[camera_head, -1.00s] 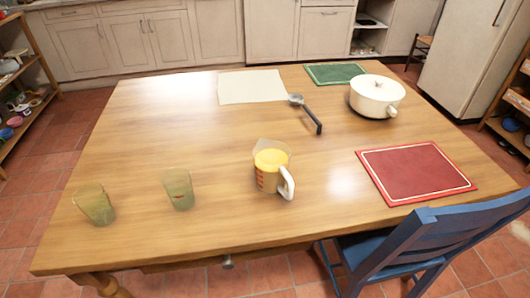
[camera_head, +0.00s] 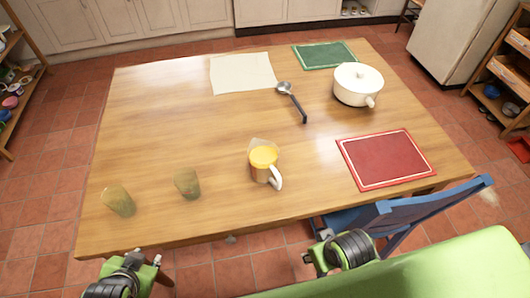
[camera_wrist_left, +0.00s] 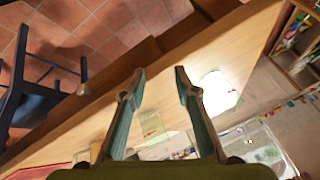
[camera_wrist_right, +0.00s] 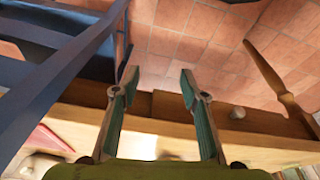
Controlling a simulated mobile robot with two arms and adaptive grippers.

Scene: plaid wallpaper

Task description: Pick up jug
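The jug (camera_head: 264,160) is clear with yellow contents and a white handle. It stands upright on the wooden table (camera_head: 190,110), near the front edge, with its handle toward the lower right. My left gripper (camera_wrist_left: 165,70) is open and empty; in the head view its arm is at the bottom left, in front of the table edge. My right gripper (camera_wrist_right: 160,70) is open and empty; in the head view its arm is at the bottom, right of the jug and near the chair. Both are apart from the jug.
Two greenish glasses (camera_head: 119,200) (camera_head: 187,183) stand left of the jug. A blue chair (camera_head: 420,205) stands at the right front edge.

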